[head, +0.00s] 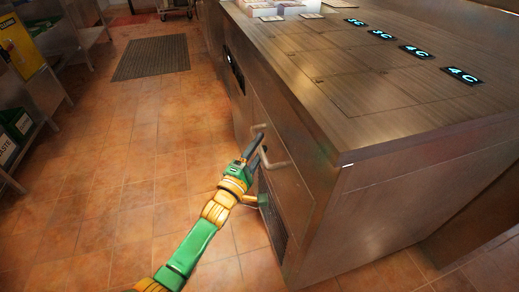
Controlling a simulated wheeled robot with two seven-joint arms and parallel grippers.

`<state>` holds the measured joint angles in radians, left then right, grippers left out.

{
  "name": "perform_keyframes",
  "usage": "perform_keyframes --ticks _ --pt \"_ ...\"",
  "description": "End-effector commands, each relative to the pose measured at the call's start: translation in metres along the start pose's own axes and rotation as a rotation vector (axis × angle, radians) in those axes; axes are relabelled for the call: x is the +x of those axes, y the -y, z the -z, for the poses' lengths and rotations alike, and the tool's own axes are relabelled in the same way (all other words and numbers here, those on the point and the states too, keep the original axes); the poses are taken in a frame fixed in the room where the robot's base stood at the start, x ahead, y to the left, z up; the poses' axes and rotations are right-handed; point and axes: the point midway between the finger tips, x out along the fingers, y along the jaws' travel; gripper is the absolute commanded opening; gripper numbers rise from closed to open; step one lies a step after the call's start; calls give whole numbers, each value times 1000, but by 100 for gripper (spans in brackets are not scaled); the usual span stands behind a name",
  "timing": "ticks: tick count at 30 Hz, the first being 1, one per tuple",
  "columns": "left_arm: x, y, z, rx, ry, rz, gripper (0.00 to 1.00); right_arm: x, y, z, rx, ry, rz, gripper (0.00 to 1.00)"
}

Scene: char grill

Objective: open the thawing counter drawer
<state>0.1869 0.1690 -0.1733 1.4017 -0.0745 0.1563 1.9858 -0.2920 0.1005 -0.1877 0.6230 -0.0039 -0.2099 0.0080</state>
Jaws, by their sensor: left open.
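The thawing counter (385,130) is a long brown-grey metal counter on the right of the head view, with lit temperature displays along its top. On its left side is a drawer front (287,183) with a pale bar handle (279,163). The drawer looks shut, flush with the counter's side. My left gripper (259,147) is open, with its dark fingers right at the handle. I cannot tell whether the handle lies between the fingers or whether they touch it. My right gripper is not in view.
A dark vent grille (273,225) sits low on the counter below the drawer. The tiled floor (110,170) left of the counter is clear. A dark floor mat (152,57) lies farther back. Metal shelving with bins (18,122) stands at the left edge.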

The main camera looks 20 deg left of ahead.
Motion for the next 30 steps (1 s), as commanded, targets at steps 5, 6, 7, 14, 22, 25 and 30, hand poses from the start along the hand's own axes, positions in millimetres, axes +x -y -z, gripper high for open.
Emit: perform_keyframes --ticks 5,6,7,14,22,25,30 --pt "0 0 0 1 0 1 52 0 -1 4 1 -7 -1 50" --pt "0 0 0 1 0 1 47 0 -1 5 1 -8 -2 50" --pt "0 0 0 1 0 1 38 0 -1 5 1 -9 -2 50" --pt "0 0 0 2 0 1 0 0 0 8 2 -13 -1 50" --pt "0 0 0 2 -1 1 0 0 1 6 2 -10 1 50" --pt "0 0 0 2 -1 1 0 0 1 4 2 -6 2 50" --pt "0 0 0 3 -1 1 0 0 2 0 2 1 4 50"
